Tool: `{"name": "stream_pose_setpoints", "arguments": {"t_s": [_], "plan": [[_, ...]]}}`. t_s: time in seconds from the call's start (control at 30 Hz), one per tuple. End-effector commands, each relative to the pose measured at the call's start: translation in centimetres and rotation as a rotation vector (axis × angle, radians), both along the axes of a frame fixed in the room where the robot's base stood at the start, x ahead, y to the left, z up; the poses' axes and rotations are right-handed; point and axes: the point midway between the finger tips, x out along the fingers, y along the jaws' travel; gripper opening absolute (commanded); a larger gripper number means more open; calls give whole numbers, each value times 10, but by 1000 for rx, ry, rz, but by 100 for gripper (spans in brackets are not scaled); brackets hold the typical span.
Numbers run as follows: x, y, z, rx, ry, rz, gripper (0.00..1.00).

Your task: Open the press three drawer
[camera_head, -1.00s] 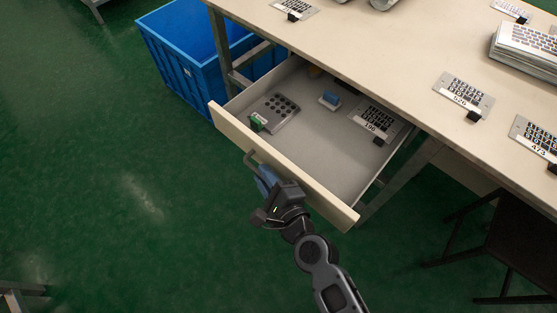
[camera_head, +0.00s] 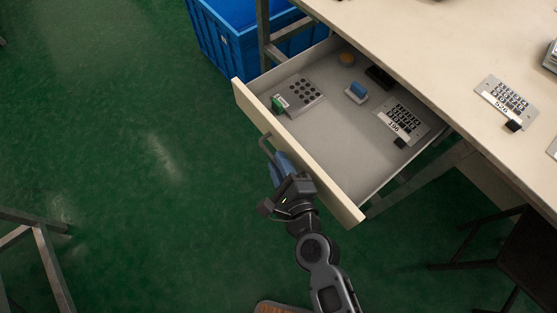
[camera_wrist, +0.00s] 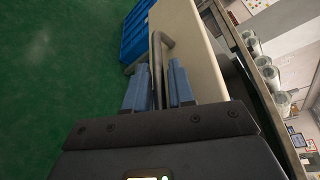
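The drawer (camera_head: 350,150) under the table is pulled well out. Its cream front panel (camera_head: 300,150) faces the floor side. A dark grey bar handle (camera_head: 265,145) stands off this front. My gripper (camera_head: 283,165) is at the handle with its blue fingers on either side of the bar. In the wrist view, the handle (camera_wrist: 157,65) runs between the two fingers of my gripper (camera_wrist: 159,90), which is shut on it. The handle's lower end is partly hidden by the gripper.
The drawer holds a keypad marked 196 (camera_head: 404,120), a grey button pad (camera_head: 304,92), a small blue-topped item (camera_head: 357,91), an orange round thing (camera_head: 347,58) and a black one. A blue crate (camera_head: 235,40) stands left. Green floor (camera_head: 130,130) in front is clear.

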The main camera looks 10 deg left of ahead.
Motion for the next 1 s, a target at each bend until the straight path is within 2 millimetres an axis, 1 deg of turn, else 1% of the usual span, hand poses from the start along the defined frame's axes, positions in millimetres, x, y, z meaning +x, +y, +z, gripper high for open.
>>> {"name": "stream_pose_setpoints", "arguments": {"t_s": [0.2,0.4,0.6,1.0], "plan": [[-28,-18,5,0,3,-2,23],[-48,-31,10,-1,2,0,23],[-55,-37,13,-2,1,-1,23],[-55,-37,14,-2,1,0,23]]}}
